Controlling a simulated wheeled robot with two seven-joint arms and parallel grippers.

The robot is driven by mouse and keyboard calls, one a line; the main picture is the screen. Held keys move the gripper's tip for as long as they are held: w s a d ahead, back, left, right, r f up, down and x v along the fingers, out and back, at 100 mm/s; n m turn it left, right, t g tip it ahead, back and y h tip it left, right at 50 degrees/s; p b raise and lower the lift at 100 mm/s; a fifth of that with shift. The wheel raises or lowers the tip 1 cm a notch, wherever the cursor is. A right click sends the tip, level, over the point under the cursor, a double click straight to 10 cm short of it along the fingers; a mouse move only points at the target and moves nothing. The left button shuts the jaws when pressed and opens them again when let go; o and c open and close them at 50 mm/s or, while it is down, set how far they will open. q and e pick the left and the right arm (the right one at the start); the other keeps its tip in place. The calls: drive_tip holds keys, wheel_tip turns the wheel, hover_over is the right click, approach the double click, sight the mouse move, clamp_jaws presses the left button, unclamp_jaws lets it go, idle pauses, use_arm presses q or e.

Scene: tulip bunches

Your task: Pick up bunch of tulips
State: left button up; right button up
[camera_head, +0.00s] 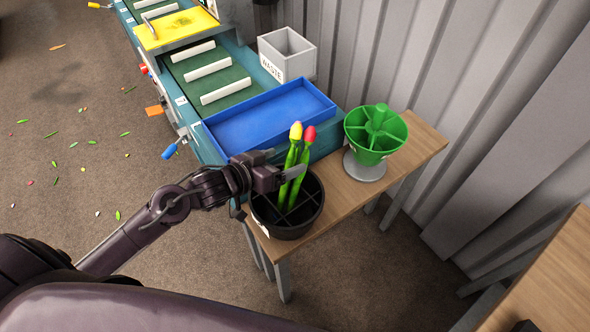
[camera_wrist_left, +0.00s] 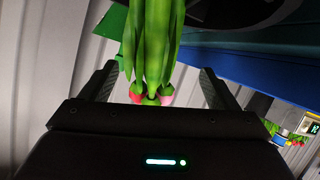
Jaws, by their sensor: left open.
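A bunch of tulips (camera_head: 292,176) with green stems and leaves stands in a round black divided bucket (camera_head: 288,228). One yellow and one red bloom show on top in the head view. My left gripper (camera_head: 286,164) is open at the bunch, above the bucket rim. In the left wrist view, the green stems (camera_wrist_left: 157,45) pass between the two spread fingers of the left gripper (camera_wrist_left: 156,88), with gaps on both sides. Pinkish-red blooms show there near the gripper body, partly hidden by it. My right gripper is not in view.
The bucket stands on a narrow wooden table (camera_head: 345,205). A green divided funnel-like holder (camera_head: 376,133) on a grey base stands close to the right. A blue tray (camera_head: 268,118) and a grey waste bin (camera_head: 287,54) are behind. A corrugated wall (camera_head: 440,90) bounds the right.

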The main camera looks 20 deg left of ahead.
sight(299, 156)
use_arm(q)
drive_tip(key=shift+w+d, duration=0.3)
drive_tip(key=shift+w, duration=0.1)
drive_tip(key=p+x, duration=0.1)
drive_tip(key=x, duration=0.3)
drive_tip(key=shift+s+d, duration=0.15)
drive_tip(key=shift+d, duration=0.05)
drive_tip(key=shift+w+d+f, duration=0.15)
drive_tip(key=shift+w+d, duration=0.05)
drive_tip(key=shift+w, duration=0.05)
drive_tip(key=c, duration=1.1)
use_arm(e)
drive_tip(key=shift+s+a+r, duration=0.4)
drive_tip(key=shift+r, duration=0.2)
